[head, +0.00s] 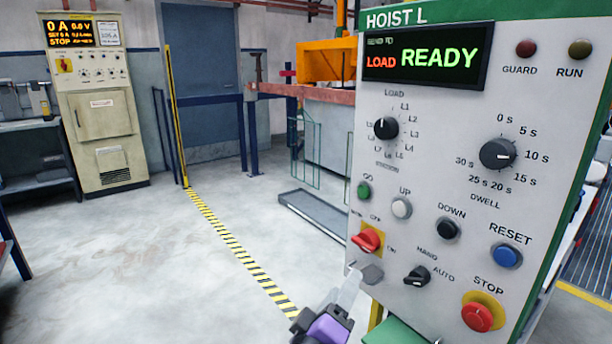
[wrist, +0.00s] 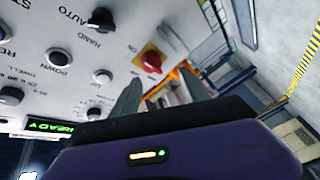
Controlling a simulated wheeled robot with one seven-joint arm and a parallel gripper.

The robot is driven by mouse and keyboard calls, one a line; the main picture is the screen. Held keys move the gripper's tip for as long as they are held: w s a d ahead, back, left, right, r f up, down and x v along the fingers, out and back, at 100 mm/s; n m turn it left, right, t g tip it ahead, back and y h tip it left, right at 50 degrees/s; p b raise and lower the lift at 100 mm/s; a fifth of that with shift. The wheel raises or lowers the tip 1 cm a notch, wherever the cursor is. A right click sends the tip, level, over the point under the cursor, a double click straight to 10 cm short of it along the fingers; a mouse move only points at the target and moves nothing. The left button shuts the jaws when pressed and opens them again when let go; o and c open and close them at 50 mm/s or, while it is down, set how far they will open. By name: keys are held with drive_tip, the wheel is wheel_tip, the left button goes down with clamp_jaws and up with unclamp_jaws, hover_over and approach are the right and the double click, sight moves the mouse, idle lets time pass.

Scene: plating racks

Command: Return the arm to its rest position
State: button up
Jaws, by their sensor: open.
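My gripper (head: 360,277) is at the bottom centre of the head view, close to the lower left of the hoist control panel (head: 440,185). Its fingers point up toward the panel, just below the red switch (head: 367,241) on a yellow plate. In the wrist view my gripper (wrist: 158,90) shows two grey fingers spread apart with nothing between them. The panel fills the upper left of that view, and the red switch (wrist: 151,62) is beyond the fingers. I cannot tell whether a fingertip touches the panel.
The panel display (head: 428,57) reads LOAD READY. A red STOP button (head: 478,317) and several knobs are on its face. A rectifier cabinet (head: 99,110) stands at the back left. The floor left of the yellow-black stripe (head: 233,245) is clear.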

drive_tip(key=s+a+f+n+y+p, duration=0.1)
drive_tip(key=s+f+y+p, duration=0.1)
drive_tip(key=s+f+y, duration=0.4)
drive_tip(key=s+f+n+y+p, duration=0.1)
drive_tip(key=s+f+y, duration=0.2)
drive_tip(key=s+y, duration=0.35)
drive_tip(key=s+d+r+m+h+p, duration=0.1)
drive_tip(key=s+d, duration=0.3)
drive_tip(key=s, duration=0.6)
drive_tip(key=s+d+r+m+g+h+p, duration=0.1)
drive_tip(key=s+d+r+m+p, duration=0.2)
drive_tip(key=s, duration=0.8)
drive_tip(key=s+d+r+m+h+p, duration=0.2)
drive_tip(key=s+d+m, duration=0.2)
drive_tip(key=s, duration=0.6)
drive_tip(key=d, duration=0.2)
drive_tip(key=shift+s+d+r+g, duration=0.15)
drive_tip(key=shift+d+r+g, duration=0.15)
drive_tip(key=shift+d, duration=0.1)
drive_tip(key=shift+f, duration=0.1)
